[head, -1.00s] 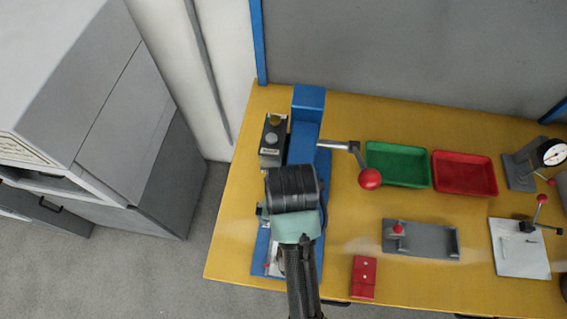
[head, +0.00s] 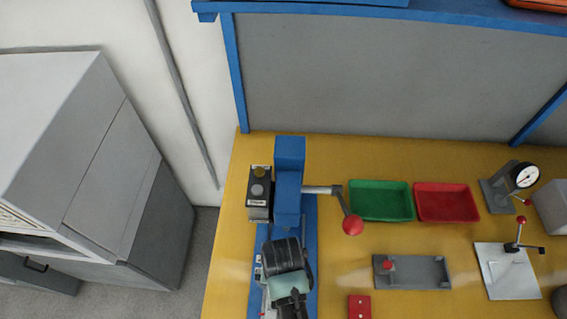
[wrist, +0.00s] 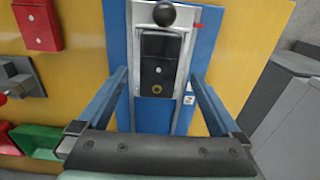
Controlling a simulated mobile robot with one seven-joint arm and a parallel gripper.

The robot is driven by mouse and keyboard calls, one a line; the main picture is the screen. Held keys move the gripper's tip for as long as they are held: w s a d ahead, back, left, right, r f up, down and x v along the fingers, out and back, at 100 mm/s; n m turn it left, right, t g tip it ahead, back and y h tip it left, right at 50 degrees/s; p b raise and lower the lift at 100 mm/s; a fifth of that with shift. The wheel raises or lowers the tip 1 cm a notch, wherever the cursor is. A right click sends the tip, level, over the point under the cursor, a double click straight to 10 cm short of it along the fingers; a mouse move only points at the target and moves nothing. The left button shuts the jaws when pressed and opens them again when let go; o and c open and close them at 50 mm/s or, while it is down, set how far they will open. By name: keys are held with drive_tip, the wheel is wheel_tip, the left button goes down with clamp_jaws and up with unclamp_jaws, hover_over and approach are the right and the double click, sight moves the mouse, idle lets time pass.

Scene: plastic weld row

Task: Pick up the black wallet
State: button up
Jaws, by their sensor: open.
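No wallet is clear in the head view. In the wrist view, a dark rectangular item (wrist: 160,62) with a pale dot and a yellow ring lies over the silver plate of the blue press. I cannot tell whether it is the black wallet or a press part. My gripper (wrist: 158,74) is open, its two fingers apart on either side of that item in the picture. The gap in depth is unclear. In the head view, my wrist covers the near part of the blue press (head: 289,190), and the fingertips are hidden.
A red ball-ended lever (head: 353,225) sticks out right of the press. A dark button box (head: 260,192) stands at its left. Green (head: 381,201) and red (head: 446,203) trays, a grey fixture (head: 412,272) and a red block (head: 359,307) are farther right.

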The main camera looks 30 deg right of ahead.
drive_tip(key=shift+d+f, duration=0.15)
drive_tip(key=shift+f, duration=1.4)
drive_tip(key=c, duration=1.5)
drive_tip(key=shift+r, duration=0.15)
